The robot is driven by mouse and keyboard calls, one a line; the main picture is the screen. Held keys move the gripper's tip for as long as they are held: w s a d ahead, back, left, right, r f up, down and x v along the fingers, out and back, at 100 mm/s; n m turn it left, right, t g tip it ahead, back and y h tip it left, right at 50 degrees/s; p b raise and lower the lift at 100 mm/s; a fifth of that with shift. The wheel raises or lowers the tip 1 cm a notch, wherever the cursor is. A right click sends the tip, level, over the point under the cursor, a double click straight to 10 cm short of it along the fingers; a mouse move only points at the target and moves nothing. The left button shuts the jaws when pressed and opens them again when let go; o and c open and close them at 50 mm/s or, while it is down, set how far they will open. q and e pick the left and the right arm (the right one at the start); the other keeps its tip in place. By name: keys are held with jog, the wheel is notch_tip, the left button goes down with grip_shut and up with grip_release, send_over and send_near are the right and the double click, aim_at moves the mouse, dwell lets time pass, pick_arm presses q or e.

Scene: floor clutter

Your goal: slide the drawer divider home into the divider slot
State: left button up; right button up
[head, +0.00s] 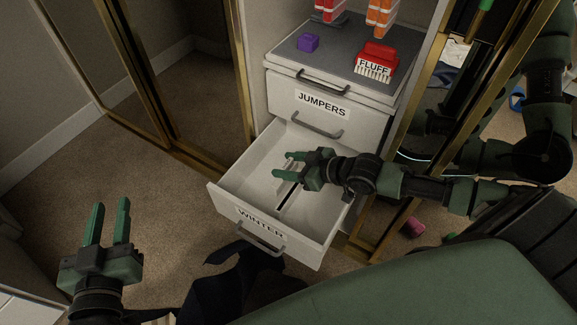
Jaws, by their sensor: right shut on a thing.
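The open lower drawer (231,196), labelled WINTER, is pulled out of the white cabinet. My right gripper (288,164) reaches in from the right, inside the drawer, with its green fingers pointing left. It is shut on the drawer divider (284,176), a pale piece that shows just below the fingers and is mostly hidden by the gripper. A dark narrow line, which looks like the divider slot (287,202), runs along the drawer floor nearer the front. I cannot tell whether the divider touches it. My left gripper (107,222) is open and empty over the carpet at lower left.
Above is a shut drawer labelled JUMPERS (322,104). The cabinet top holds a purple cube (308,42) and a red FLUFF brush (376,61). Gold-framed mirror doors (190,70) stand on both sides. Dark cloth (245,275) lies before the drawer. Carpet at left is clear.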

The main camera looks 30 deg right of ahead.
jog(key=shift+d+f, duration=0.1)
jog(key=shift+d, duration=0.05)
dwell(0.3)
